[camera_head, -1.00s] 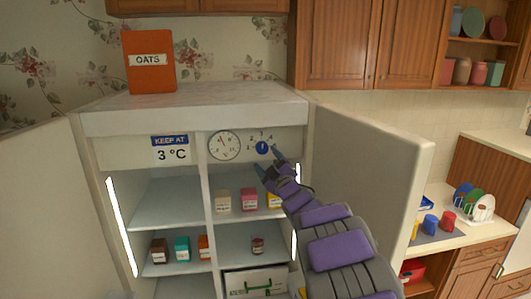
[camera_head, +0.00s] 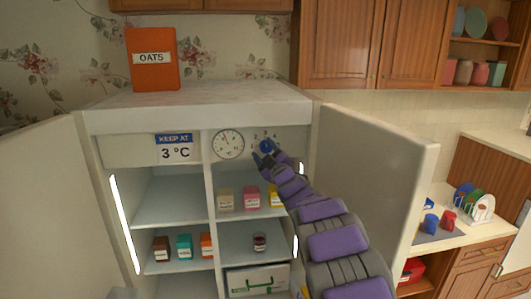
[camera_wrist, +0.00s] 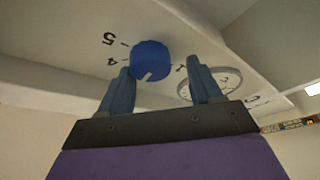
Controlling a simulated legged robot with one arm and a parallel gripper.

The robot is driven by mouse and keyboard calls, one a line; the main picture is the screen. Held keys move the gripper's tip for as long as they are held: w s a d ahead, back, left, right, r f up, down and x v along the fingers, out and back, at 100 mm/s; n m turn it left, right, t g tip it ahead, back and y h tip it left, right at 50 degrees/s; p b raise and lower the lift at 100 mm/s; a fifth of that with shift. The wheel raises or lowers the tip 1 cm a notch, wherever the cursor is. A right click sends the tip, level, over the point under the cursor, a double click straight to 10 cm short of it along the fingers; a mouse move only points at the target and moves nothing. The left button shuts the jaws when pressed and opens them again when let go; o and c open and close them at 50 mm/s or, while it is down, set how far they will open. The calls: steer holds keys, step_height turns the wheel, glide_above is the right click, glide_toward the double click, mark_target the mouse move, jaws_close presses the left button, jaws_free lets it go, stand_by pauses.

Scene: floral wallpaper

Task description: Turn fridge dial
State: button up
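The blue fridge dial (camera_head: 266,146) sits on the white panel at the top of the open fridge, with numbers around it. A white line shows on the dial (camera_wrist: 151,61) in the wrist view, near its lower edge. My gripper (camera_head: 264,158) is just below and in front of the dial. In the wrist view my gripper (camera_wrist: 160,80) has its two fingers apart, with the dial between and beyond their tips, closer to the left finger. I cannot tell whether a finger touches it. The round thermometer gauge (camera_head: 228,144) is left of the dial.
A "KEEP AT 3 °C" sign (camera_head: 174,148) is left of the gauge. The fridge doors (camera_head: 372,190) stand open on both sides. Jars and boxes (camera_head: 252,197) stand on the shelves below. An orange oats box (camera_head: 152,59) is on top.

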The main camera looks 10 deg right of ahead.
steer(key=shift+a+f, duration=0.1)
steer(key=shift+c, duration=0.7)
steer(key=shift+d, duration=0.7)
steer(key=c, duration=0.3)
steer(key=shift+d, duration=0.25)
steer(key=c, duration=0.3)
steer(key=shift+s+a, duration=0.1)
steer(key=shift+a, duration=0.2)
steer(key=shift+c, duration=0.2)
steer(key=m+h+b, duration=0.1)
steer(key=m, duration=0.1)
steer(key=m+t+h+b, duration=0.1)
steer(key=m, duration=0.2)
steer(key=m+b, duration=0.1)
steer(key=m, duration=0.1)
steer(key=shift+a+f+t+h+b, duration=0.1)
steer(key=shift+a+t+h+b, duration=0.1)
steer(key=shift+t+h+b, duration=0.15)
steer(key=m, duration=0.1)
steer(key=m+h+b, duration=0.1)
steer(key=m, duration=0.1)
steer(key=shift+t+h, duration=0.25)
steer(key=shift+r+m+h, duration=0.2)
steer(key=shift+m+h, duration=0.4)
steer(key=shift+m, duration=0.6)
steer(key=shift+b, duration=0.3)
steer(key=o, duration=1.1)
steer(key=shift+f, duration=0.1)
steer(key=shift+c, duration=0.2)
